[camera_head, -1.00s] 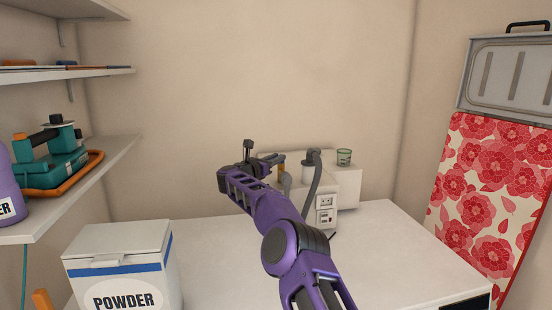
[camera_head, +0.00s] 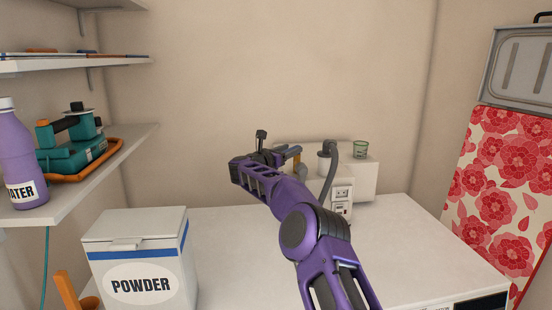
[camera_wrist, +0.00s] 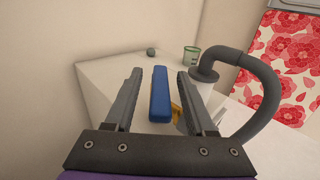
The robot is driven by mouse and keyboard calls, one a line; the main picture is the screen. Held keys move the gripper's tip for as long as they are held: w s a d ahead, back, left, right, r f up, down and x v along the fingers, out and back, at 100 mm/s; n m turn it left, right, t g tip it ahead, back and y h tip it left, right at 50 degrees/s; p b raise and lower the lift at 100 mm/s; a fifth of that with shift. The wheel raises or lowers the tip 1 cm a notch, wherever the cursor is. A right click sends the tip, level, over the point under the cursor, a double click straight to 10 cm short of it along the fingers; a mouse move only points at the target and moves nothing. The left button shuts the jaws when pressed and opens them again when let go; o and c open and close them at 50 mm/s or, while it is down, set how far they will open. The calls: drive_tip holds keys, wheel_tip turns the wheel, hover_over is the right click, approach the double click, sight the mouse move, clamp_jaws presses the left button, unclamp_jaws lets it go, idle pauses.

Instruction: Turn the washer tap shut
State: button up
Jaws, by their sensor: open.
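The tap's blue lever handle (camera_wrist: 160,94) stands upright in the wrist view, and its blue top (camera_head: 281,149) also shows in the head view just past my wrist. My gripper (camera_wrist: 160,74) is open, with one finger on each side of the blue handle and a visible gap on both sides. A yellow-orange part (camera_wrist: 176,112) shows low behind the handle; in the head view an orange part (camera_head: 297,156) stands beside the blue top. My wrist hides the tap's base and most of my fingers in the head view.
A white box (camera_head: 355,180) with sockets stands behind. A thick grey hose (camera_wrist: 258,80) bends down close to the right finger. A green cup (camera_wrist: 190,55) stands on the box. A powder box (camera_head: 140,260) stands front left. The white counter (camera_head: 420,245) is clear on the right.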

drive_tip(key=b+v, duration=0.1)
drive_tip(key=v, duration=0.9)
drive_tip(key=shift+s+b, duration=0.3)
drive_tip(key=shift+b, duration=0.05)
drive_tip(key=shift+a, duration=0.1)
